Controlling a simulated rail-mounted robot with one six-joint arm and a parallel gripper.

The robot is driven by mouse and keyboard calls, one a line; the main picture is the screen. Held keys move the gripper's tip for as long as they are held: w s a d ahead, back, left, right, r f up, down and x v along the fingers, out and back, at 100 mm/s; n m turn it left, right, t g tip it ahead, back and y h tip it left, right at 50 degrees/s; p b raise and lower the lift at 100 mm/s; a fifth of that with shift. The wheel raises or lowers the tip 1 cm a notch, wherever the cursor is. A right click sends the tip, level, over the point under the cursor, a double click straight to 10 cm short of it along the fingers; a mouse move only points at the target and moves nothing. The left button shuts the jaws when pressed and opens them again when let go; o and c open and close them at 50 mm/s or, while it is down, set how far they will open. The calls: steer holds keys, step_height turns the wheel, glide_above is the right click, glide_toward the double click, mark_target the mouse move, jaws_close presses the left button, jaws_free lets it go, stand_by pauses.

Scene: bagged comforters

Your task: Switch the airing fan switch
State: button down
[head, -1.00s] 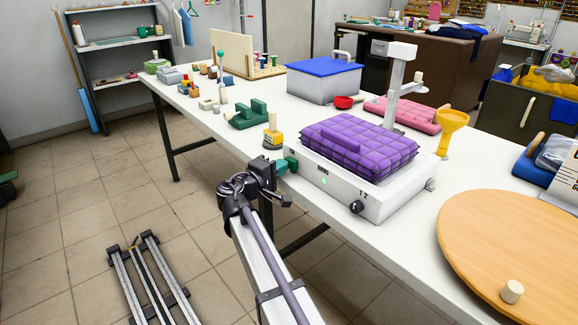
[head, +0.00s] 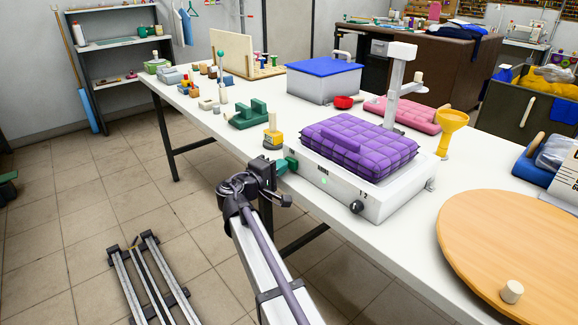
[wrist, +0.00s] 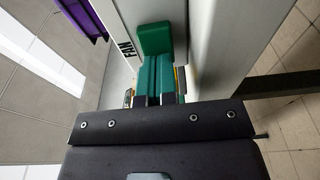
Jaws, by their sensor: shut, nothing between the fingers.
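A white machine (head: 335,184) with a purple quilted comforter (head: 360,146) on top stands at the table's near edge. Its front has a black knob (head: 356,207) and a small green light (head: 323,181). In the wrist view, a FAN label (wrist: 127,50) is printed on the pale panel. My gripper (head: 287,163) is shut and empty, with its green fingers at the left end of the machine's front. In the wrist view the green fingers (wrist: 155,75) lie just beside the FAN label. The fan switch cannot be made out; the fingers may hide it. Contact cannot be told.
A small yellow item (head: 273,139) stands on the table just left of the machine, with a green block-shaped piece (head: 250,114) behind it. A yellow funnel (head: 450,130) and a round wooden board (head: 515,250) are to the right.

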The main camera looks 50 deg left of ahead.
steer(key=shift+w, duration=0.1)
stand_by(0.3)
steer(key=shift+s+d, duration=0.25)
steer(key=shift+s, duration=1)
steer(key=shift+s+d, duration=0.2)
steer(key=shift+s, duration=1)
steer(key=s+d, duration=0.2)
steer(key=s, duration=0.8)
steer(key=shift+s, duration=0.3)
